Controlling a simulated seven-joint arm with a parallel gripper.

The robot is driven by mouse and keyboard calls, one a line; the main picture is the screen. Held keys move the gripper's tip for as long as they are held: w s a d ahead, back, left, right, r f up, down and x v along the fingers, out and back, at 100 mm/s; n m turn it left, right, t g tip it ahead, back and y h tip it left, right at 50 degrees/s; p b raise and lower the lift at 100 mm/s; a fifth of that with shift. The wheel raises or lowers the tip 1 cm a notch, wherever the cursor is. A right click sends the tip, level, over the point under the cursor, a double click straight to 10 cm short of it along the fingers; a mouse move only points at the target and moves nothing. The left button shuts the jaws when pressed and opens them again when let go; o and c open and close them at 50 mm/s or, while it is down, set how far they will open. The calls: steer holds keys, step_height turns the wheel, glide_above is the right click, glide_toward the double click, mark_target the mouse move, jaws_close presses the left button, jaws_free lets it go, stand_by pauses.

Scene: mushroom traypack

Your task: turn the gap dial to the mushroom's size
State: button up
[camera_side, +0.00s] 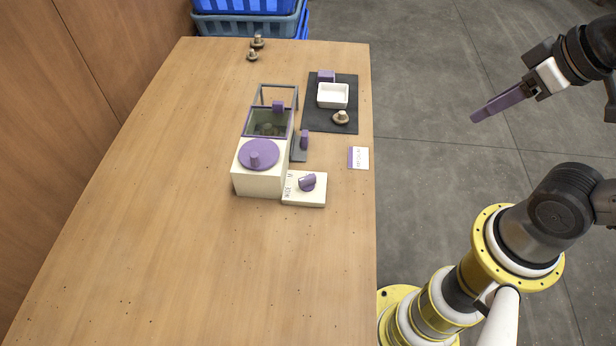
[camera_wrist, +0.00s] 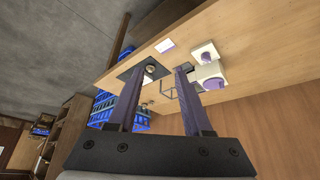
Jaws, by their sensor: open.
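The gap dial (camera_side: 307,182) is a purple knob on a small white box in the side view, at the front right of the white machine (camera_side: 262,178). Its face carries dark lettering, too small to read in full. The dial also shows in the wrist view (camera_wrist: 207,57). One mushroom (camera_side: 341,118) lies on the black mat beside the white tray. Two more mushrooms (camera_side: 257,42) sit at the far end of the table. My gripper (camera_side: 474,117) is open and empty, off the table's right side, well away from the dial. Its purple fingers (camera_wrist: 158,84) stand apart in the wrist view.
The machine has a large purple round knob (camera_side: 259,154) on top and a dark see-through chamber (camera_side: 268,122) behind it. A white tray (camera_side: 333,96) stands on the black mat (camera_side: 318,121). A labelled card (camera_side: 359,158) lies near the right edge. Blue crates (camera_side: 245,22) stand beyond the table. The table's left and front are clear.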

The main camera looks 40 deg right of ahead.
steer(key=shift+c, duration=0.2)
stand_by(0.5)
steer(key=w+a+r+n, duration=0.2)
steer(key=w+r+n, duration=0.3)
steer(key=w+n, duration=0.15)
steer(key=n+g, duration=0.6)
steer(key=n, duration=0.3)
glide_above(307, 178)
step_height(307, 178, down, 17)
steer(key=shift+m, duration=0.25)
step_height(307, 178, down, 13)
steer(key=shift+f, duration=0.1)
